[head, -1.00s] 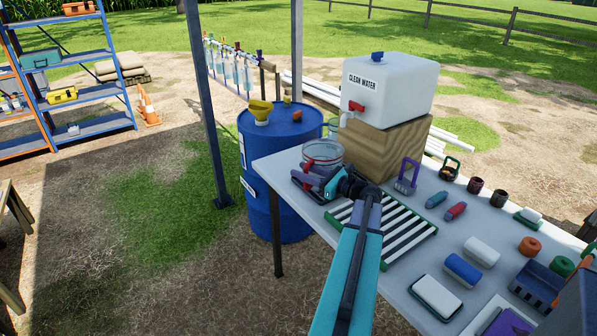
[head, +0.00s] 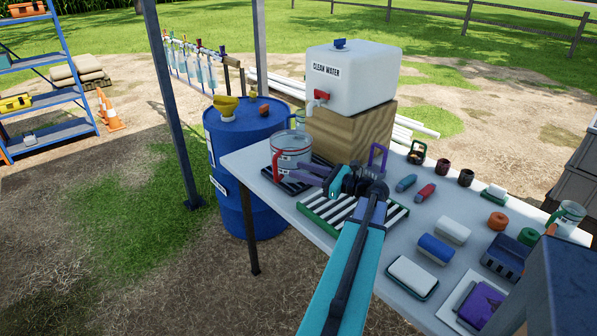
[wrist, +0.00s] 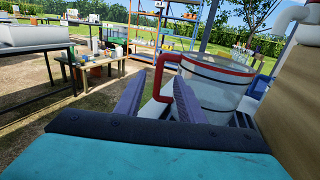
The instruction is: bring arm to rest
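My gripper (head: 302,176) is above the near left part of the white table (head: 405,272), with its purple fingers pointing left. In the wrist view the two fingers (wrist: 160,98) are apart with nothing clamped between them. A clear jug (head: 291,150) with a red handle and rim stands upright just beyond the fingertips. In the wrist view the jug (wrist: 215,88) is ahead, and its handle shows in the gap between the fingers. I cannot tell whether a finger touches the handle. My arm reaches out low over the table.
A white clean-water tank (head: 354,78) with a red tap sits on a wooden block (head: 352,136) behind the jug. A green-framed striped rack (head: 322,211) lies below my gripper. Several small items crowd the table's right side. A blue drum (head: 245,165) stands left.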

